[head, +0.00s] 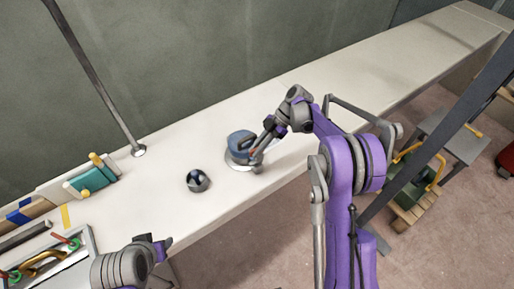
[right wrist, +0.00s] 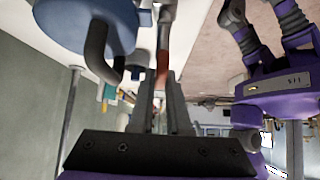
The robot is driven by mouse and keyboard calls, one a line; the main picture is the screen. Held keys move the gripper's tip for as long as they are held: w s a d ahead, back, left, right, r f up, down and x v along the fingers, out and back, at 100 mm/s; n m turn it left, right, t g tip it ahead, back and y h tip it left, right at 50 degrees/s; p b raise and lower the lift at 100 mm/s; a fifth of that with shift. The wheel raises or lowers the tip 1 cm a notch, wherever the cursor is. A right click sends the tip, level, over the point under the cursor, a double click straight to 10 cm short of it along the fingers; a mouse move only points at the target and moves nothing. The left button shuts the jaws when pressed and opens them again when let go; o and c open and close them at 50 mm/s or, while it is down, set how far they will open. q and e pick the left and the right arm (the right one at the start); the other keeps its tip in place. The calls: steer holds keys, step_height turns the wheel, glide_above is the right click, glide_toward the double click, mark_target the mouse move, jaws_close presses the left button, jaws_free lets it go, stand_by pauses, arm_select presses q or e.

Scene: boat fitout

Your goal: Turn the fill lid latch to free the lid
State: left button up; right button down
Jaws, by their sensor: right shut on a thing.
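The blue fill lid (head: 238,142) sits on a pale round base on the white deck, near the middle of the head view. It also shows at the upper left of the right wrist view (right wrist: 64,20), with a dark curved handle (right wrist: 96,45). My right gripper (head: 258,148) is at the lid's right side. It is shut on the latch, whose reddish part (right wrist: 162,64) shows between the fingers in the right wrist view; the fingers hide much of it. My left gripper (head: 160,245) is low in the head view, over the deck's front edge, its jaw opening unclear.
A dark shiny ball-shaped fitting (head: 198,180) stands left of the lid. A metal pole (head: 95,80) rises from the deck behind. A teal block (head: 92,178) and a tray with coloured handles (head: 50,262) lie at the left. The deck to the right is clear.

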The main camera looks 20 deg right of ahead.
steer(key=shift+f, duration=0.1)
steer(key=c, duration=0.9)
jaws_free()
steer(key=v, duration=1.1)
